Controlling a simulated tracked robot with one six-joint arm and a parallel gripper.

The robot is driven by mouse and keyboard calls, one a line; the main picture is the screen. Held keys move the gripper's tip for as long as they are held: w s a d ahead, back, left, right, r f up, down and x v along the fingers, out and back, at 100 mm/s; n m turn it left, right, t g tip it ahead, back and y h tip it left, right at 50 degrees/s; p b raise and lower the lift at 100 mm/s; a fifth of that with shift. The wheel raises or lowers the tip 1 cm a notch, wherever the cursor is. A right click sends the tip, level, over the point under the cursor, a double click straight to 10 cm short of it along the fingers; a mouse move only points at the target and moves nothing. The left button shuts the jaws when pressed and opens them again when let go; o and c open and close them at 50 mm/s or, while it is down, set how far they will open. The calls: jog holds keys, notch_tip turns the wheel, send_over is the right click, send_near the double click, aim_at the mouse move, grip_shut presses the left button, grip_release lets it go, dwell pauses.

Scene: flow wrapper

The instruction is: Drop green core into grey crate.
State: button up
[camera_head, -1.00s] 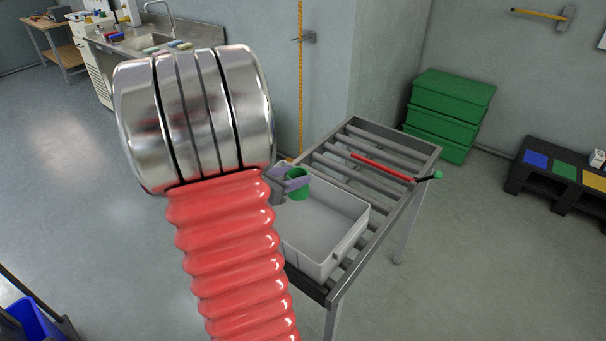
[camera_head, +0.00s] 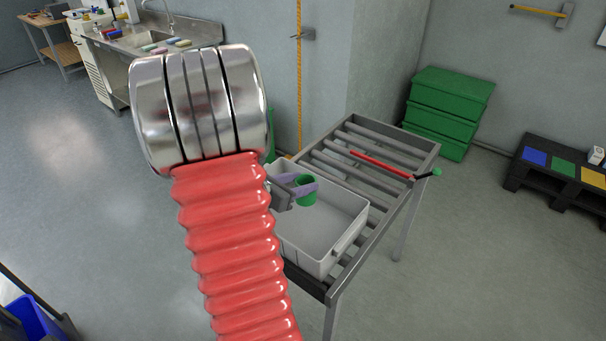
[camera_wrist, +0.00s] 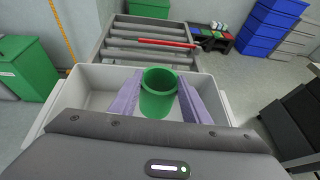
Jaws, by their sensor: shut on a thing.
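The green core (camera_head: 306,189) is a short hollow cylinder, open at the top. My gripper (camera_head: 303,187) is shut on it, with a purple finger on each side. In the wrist view the green core (camera_wrist: 158,93) sits upright between the two purple fingers. The grey crate (camera_head: 318,238) is an open, light grey bin on the roller table. The core is over the crate's inside, near its far left part in the head view. The wrist view also shows the crate (camera_wrist: 84,86) around and below the core. My arm hides the crate's left side in the head view.
The crate stands on a roller table (camera_head: 378,158) with a red stick (camera_head: 380,165) lying across the rollers behind it. Stacked green crates (camera_head: 447,112) stand by the wall. A dark low rack (camera_head: 560,172) with coloured squares is at the right.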

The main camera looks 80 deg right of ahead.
jog(key=shift+f, duration=1.4)
jog(key=o, duration=1.1)
jog(key=shift+w+a+r, duration=0.25)
jog(key=shift+w+a, duration=0.05)
jog(key=v, duration=1.2)
jog(key=shift+a, duration=0.4)
jog(key=shift+w, duration=0.2)
